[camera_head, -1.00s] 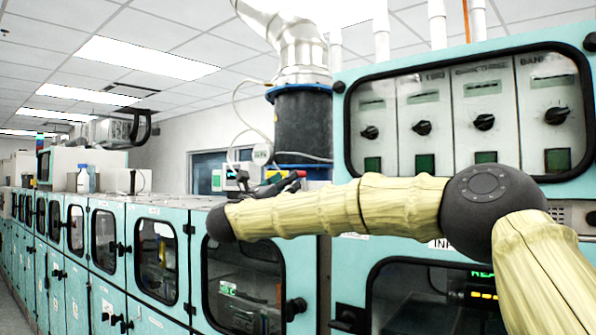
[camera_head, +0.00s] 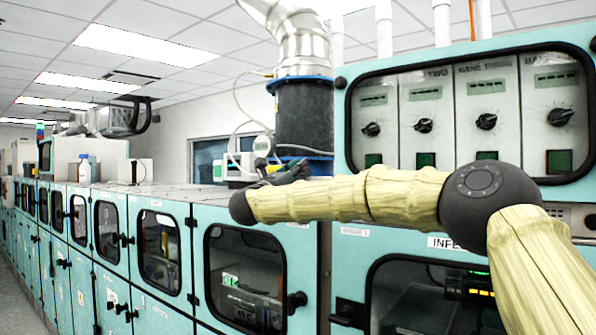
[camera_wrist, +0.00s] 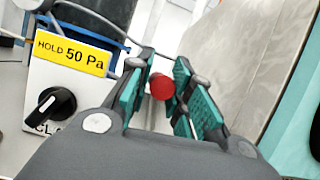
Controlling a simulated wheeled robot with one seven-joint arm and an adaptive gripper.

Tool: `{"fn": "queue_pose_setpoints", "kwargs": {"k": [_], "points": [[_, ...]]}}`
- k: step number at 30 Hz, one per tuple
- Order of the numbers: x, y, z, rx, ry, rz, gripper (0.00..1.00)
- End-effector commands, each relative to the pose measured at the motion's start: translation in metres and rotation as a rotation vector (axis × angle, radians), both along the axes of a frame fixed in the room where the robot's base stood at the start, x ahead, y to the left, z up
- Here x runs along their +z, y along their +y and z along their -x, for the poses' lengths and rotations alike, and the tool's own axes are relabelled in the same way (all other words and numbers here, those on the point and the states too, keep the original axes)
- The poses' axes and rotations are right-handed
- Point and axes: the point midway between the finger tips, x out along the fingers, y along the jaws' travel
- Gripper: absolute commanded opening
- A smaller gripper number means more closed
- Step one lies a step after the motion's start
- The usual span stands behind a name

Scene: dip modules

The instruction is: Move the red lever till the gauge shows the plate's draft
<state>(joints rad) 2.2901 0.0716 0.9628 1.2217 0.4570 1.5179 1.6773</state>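The red lever shows as a round red knob (camera_wrist: 161,88) in the wrist view, between the two teal finger pads of my gripper (camera_wrist: 166,75). The fingers stand apart on either side of it; I cannot tell whether either pad touches it. A yellow plate (camera_wrist: 72,54) reading "HOLD 50 Pa" is at the upper left, above a black rotary knob (camera_wrist: 50,108). In the head view my gripper (camera_head: 300,168) is small and dark, in front of the blue-flanged duct, and the red knob cannot be made out. A small round white dial, possibly the gauge (camera_head: 262,145), stands behind it; its reading is illegible.
Teal cabinets (camera_head: 205,208) with dark windows run along the left. A teal panel (camera_head: 450,70) with several black knobs stands at the right, behind my arm. A dark duct (camera_head: 305,115) with blue flanges rises behind my gripper. Thin hoses hang beside the duct.

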Motion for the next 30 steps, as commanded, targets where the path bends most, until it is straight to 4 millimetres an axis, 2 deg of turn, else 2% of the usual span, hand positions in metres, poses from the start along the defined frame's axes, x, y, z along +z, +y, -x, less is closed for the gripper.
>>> {"fn": "queue_pose_setpoints", "kwargs": {"k": [1, 2, 3, 20, 26, 30], "points": [[0.000, 0.000, 0.000, 0.000, 0.000, 0.000, 0.06], [0.000, 0.000, 0.000, 0.000, 0.000, 0.000, 0.01], [0.000, 0.000, 0.000, 0.000, 0.000, 0.000, 0.00], [-0.003, -0.005, 0.004, 0.000, -0.048, -0.064, 0.00], [-0.003, -0.017, 0.007, -0.009, -0.079, -0.104, 0.00], [-0.002, -0.032, 0.009, -0.022, -0.099, -0.130, 0.00]]}}
